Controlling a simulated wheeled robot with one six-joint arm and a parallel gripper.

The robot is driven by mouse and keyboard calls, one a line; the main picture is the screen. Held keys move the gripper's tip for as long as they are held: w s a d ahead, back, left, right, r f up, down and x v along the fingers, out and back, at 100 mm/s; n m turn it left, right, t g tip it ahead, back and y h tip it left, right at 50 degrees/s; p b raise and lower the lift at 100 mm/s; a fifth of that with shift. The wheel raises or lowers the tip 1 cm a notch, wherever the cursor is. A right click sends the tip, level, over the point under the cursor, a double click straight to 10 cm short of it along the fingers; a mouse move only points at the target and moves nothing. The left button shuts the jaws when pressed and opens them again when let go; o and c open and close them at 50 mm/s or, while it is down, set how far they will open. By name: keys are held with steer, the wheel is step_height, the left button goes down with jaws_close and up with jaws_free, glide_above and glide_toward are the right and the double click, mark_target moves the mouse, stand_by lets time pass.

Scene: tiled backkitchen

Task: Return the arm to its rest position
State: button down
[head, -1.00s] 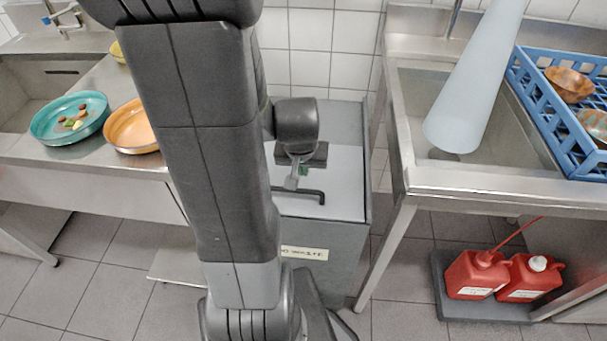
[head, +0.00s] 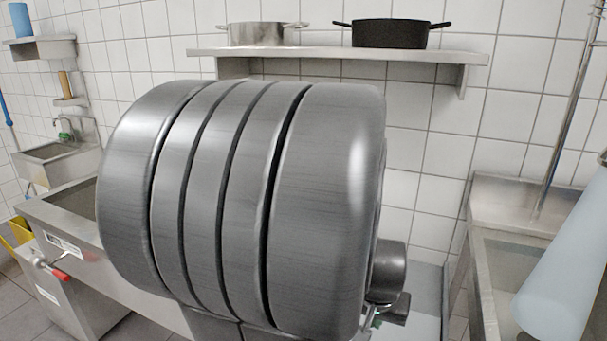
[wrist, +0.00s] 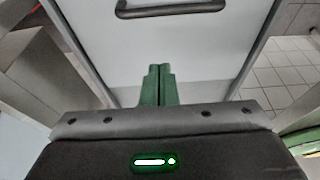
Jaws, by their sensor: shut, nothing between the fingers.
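My gripper (wrist: 159,70) shows in the wrist view with its two green fingers together and nothing between them. It is over the pale grey lid (wrist: 185,60) of a bin, with the lid's dark handle (wrist: 170,8) beyond the fingertips. In the head view my own arm fills the middle of the picture. The dark wrist end of the arm shows low at the right of it, above a small part of the lid (head: 425,290). The fingers are mostly hidden in that view.
A wall shelf (head: 340,55) behind my arm holds a steel pot (head: 262,35) and a black pot (head: 390,33). A steel sink unit (head: 510,205) stands at the right, with a pale blue tapered shape (head: 565,285) before it. A counter (head: 50,208) runs at the left.

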steer(key=b, duration=0.2)
glide_above(373, 338)
steer(key=s+a, duration=0.2)
steer(key=s, duration=0.2)
steer(key=f, duration=0.9)
steer(key=shift+w+d+f, duration=0.15)
steer(key=shift+d+f, duration=0.1)
steer(key=s, duration=0.1)
steer(key=s+a, duration=0.1)
steer(key=s, duration=0.1)
steer(key=shift+s+a+r+p, duration=0.1)
steer(key=shift+a+r+p, duration=0.15)
steer(key=shift+r+p, duration=0.15)
steer(key=shift+s+a+f, duration=0.1)
steer(key=shift+s, duration=0.1)
steer(key=shift+f, duration=0.1)
